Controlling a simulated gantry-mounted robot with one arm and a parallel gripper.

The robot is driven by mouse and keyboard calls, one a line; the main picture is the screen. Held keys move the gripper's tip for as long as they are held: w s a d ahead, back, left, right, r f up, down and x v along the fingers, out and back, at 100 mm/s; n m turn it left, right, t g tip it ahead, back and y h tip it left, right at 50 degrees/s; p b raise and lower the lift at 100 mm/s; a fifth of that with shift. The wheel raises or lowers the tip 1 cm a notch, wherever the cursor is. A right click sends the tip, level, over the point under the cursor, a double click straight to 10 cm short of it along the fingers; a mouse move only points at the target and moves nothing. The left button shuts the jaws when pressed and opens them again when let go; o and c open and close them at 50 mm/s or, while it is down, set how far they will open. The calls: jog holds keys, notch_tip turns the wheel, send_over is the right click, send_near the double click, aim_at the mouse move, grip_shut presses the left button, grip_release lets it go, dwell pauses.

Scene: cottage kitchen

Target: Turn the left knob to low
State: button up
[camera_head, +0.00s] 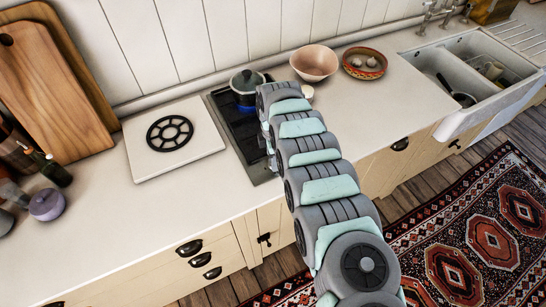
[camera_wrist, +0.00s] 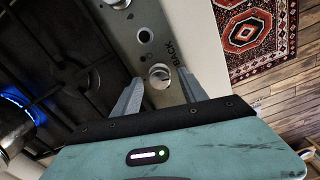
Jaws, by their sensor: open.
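The stove's metal control panel (camera_wrist: 165,20) runs up the wrist view. A silver knob (camera_wrist: 159,77) on it sits between the fingertips of my gripper (camera_wrist: 162,82), which is open, one finger on each side. I cannot tell whether the fingers touch it. Dark lettering is beside this knob. A dark round fitting (camera_wrist: 145,36) is farther up the panel, and a second silver knob (camera_wrist: 118,3) is cut off at the top edge.
A blue flame (camera_wrist: 12,104) burns on a burner, under a dark pot (camera_head: 246,82). A pink bowl (camera_head: 314,63) and a patterned bowl (camera_head: 364,63) stand right of the cooktop. A white board with a black trivet (camera_head: 170,133) lies to the left. Bare counter lies in front.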

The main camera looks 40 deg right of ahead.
notch_tip(320, 180, up, 11)
jog(key=shift+f, duration=0.2)
dwell(0.3)
dwell(0.4)
